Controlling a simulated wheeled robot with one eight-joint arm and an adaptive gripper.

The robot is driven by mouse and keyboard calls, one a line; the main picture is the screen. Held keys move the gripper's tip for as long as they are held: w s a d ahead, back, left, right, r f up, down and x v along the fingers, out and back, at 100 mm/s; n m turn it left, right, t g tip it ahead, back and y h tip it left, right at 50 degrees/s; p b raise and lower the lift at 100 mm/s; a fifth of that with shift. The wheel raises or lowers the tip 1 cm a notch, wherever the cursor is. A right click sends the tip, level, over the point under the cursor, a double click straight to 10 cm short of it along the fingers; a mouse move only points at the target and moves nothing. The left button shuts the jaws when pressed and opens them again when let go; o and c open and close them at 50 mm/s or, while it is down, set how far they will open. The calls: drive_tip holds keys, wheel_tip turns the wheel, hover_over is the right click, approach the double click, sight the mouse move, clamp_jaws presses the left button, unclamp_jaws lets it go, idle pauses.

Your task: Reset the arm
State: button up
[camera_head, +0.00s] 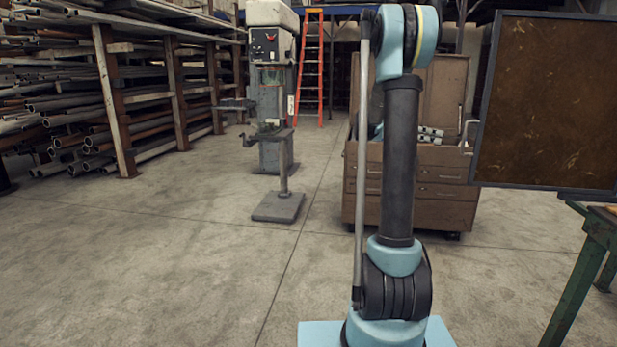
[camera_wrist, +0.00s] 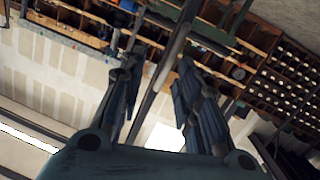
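My gripper (camera_wrist: 157,75) shows in the wrist view with its two dark blue fingers apart and nothing visible between them. It is open. In the head view my blue and dark grey arm stands upright right of the middle. My gripper cannot be made out there. The wrist view is steeply tilted and looks toward a panelled wall (camera_wrist: 60,70) and wooden shelving (camera_wrist: 270,75). No object touches the fingers in that view.
A brown tool chest (camera_head: 440,190) stands behind my arm. A drill press (camera_head: 270,110) and a pipe rack (camera_head: 115,90) are to the left, with an orange ladder (camera_head: 311,70) behind. A dark framed board (camera_head: 550,100) and green bench (camera_head: 580,260) are right. The left floor is clear.

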drive_tip(key=s+a+f+n+t+y, duration=0.4)
drive_tip(key=s+a+f+n+y, duration=0.3)
drive_tip(key=s+a+f+n, duration=0.3)
drive_tip(key=s+a+f+n+t+y, duration=0.3)
drive_tip(key=s+a+f+n+y, duration=0.5)
drive_tip(key=s+a+f, duration=0.8)
drive_tip(key=s+a+n, duration=0.2)
drive_tip(key=s, duration=0.4)
drive_tip(key=shift+s+t, duration=0.2)
drive_tip(key=shift+t, duration=0.2)
drive_tip(key=shift+a, duration=0.1)
drive_tip(key=shift+w+f, duration=0.2)
drive_tip(key=shift+w, duration=0.25)
